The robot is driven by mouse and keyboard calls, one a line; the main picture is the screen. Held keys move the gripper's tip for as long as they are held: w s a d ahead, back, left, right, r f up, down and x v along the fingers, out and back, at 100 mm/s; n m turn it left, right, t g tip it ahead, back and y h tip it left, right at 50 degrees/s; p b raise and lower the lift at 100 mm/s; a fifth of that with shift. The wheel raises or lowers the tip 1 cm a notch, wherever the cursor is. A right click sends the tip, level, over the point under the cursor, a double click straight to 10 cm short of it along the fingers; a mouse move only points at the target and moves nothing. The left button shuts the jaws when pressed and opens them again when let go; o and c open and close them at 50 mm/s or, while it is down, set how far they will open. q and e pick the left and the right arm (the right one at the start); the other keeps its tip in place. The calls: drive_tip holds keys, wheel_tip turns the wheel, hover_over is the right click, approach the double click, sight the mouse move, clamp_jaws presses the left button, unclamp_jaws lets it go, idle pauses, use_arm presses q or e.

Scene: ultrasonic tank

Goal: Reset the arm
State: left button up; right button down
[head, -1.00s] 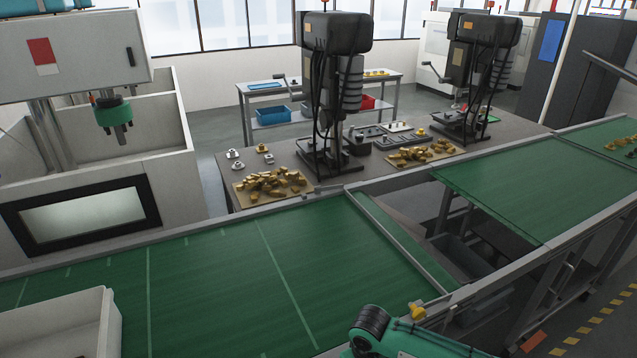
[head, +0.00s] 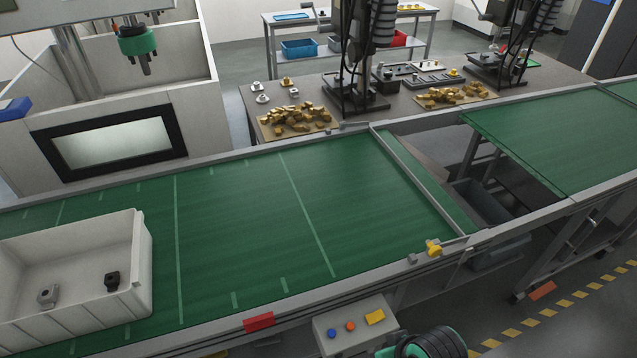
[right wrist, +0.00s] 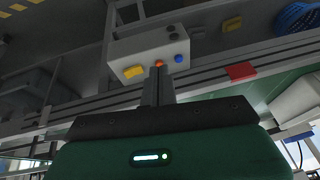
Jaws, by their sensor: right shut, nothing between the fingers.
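My right gripper (right wrist: 158,85) shows in the right wrist view, its two dark fingers together and nothing between them. They overlap the view of the grey control box (right wrist: 150,50) behind; I cannot tell the exact gap. In the head view only a green and black part of my right arm shows at the bottom edge, just below the control box (head: 352,325). My left arm and gripper are not in view.
A green conveyor (head: 240,210) crosses the scene. A white bin (head: 75,300) with two small parts stands on its left end. A worktable (head: 420,125) with drill presses and brass parts lies beyond. A machine with a dark-framed window (head: 115,145) stands at left.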

drive_tip(key=s+d+r+m+h, duration=0.2)
drive_tip(key=s+d, duration=0.5)
drive_tip(key=d, duration=0.2)
wheel_tip(320, 180, down, 39)
drive_tip(key=g+b, duration=0.1)
drive_tip(key=b, duration=0.6)
drive_tip(key=s+d+f+b, duration=0.1)
drive_tip(key=s+f+b, duration=0.1)
drive_tip(key=s+f, duration=0.7)
drive_tip(key=s+d+f+g+b, duration=0.1)
drive_tip(key=s+d+f+b, duration=0.1)
drive_tip(key=s+f, duration=0.8)
wheel_tip(320, 180, down, 5)
drive_tip(key=shift+s+d+r+n+h+b, duration=0.15)
drive_tip(key=shift+s+n+h+b, duration=0.15)
drive_tip(key=shift+n+b, duration=0.15)
